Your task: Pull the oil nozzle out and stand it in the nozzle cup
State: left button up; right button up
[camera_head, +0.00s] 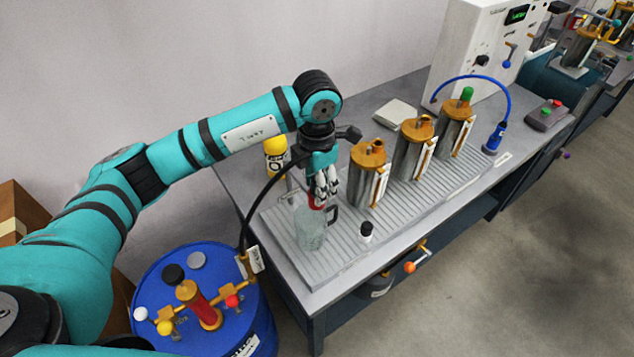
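My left gripper (322,197) points down over the front left part of the grey bench, with its fingers around a red nozzle (317,205). A black hose (262,190) runs from the blue drum up to the gripper. The nozzle's lower end is at the mouth of a clear jug (311,232) with a dark handle; how deep it reaches is hard to tell. The fingers hide most of the nozzle. I cannot make out for certain which thing is the nozzle cup. My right gripper is not in view.
A yellow bottle (275,147) stands behind my gripper. The blue drum (150,268) with valves is lower left. A blue hose (478,78) arches at right.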

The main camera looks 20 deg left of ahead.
pick_arm(q)
jog(key=shift+o, duration=0.4)
notch_tip(320, 180, up, 12)
dwell(0.3)
